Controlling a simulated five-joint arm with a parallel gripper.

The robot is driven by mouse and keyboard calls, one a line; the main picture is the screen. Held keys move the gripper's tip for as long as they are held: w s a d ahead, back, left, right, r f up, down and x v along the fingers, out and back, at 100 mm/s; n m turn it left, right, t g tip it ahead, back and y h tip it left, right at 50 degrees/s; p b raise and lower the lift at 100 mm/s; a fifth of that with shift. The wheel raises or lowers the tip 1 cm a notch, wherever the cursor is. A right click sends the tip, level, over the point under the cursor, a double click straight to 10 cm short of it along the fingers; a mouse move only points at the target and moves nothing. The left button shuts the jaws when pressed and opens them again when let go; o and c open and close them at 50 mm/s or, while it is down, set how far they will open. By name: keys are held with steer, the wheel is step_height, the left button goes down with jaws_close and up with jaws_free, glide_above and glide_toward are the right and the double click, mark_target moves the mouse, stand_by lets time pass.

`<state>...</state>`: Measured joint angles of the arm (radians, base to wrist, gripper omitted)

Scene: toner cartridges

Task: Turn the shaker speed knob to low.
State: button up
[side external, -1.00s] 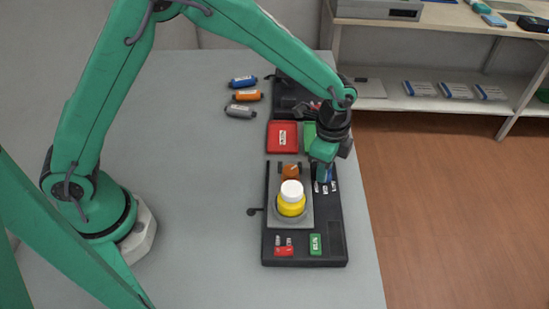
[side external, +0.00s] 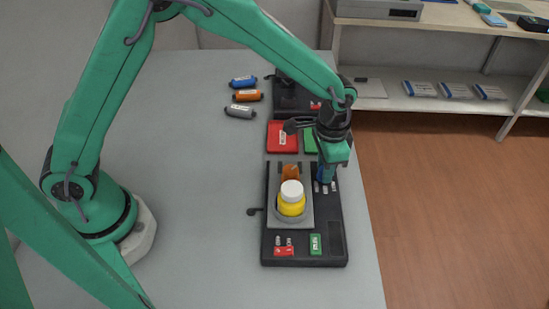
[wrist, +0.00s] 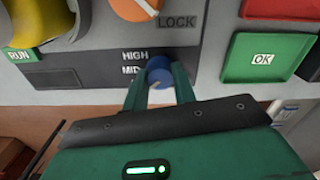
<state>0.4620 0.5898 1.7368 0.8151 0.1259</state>
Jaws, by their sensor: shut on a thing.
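The shaker speed knob (wrist: 159,68) is small, round and blue, on the shaker's dark panel. My gripper (wrist: 158,88) is shut on it, a finger on either side. In the wrist view the printed words HIGH and MID show just beside the knob; any further label is hidden by my fingers. I cannot tell which mark the knob points at. In the side view my gripper (side external: 323,178) reaches down to the right part of the shaker (side external: 334,225), and the knob is mostly hidden there. A yellow bottle with a white cap (side external: 291,197) stands on the shaker's grey plate.
A red plate (side external: 282,137) lies behind the shaker. Several toner cartridges (side external: 243,82) lie at the back left. The left table is clear.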

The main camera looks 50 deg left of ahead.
steer(key=shift+r+n, duration=0.1)
steer(key=shift+n, duration=0.2)
steer(key=o, duration=1)
steer(key=shift+r, duration=3.9)
